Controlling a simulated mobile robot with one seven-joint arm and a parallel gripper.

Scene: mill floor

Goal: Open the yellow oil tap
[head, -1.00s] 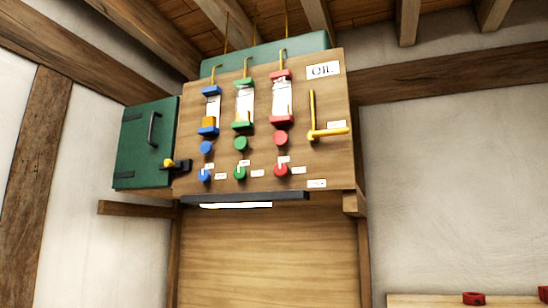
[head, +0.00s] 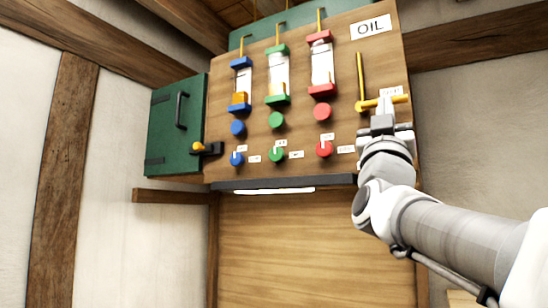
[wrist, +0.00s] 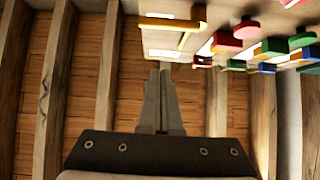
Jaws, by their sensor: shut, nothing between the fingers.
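The yellow oil tap (head: 372,104) is on the right side of the wooden panel. Its handle lies nearly level, at the foot of a thin upright yellow pipe (head: 360,75). In the wrist view the yellow handle (wrist: 168,23) is at the top, beyond the fingertips. My gripper (head: 383,120) is just below the handle in the head view and partly covers the label there. In the wrist view the fingers (wrist: 157,75) are together and empty. They look apart from the tap, though the exact gap is hard to tell.
The wooden panel (head: 230,170) carries blue, green and red gauges and knobs left of the tap, and an OIL sign (head: 371,27) above. A dark ledge (head: 285,182) runs below.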

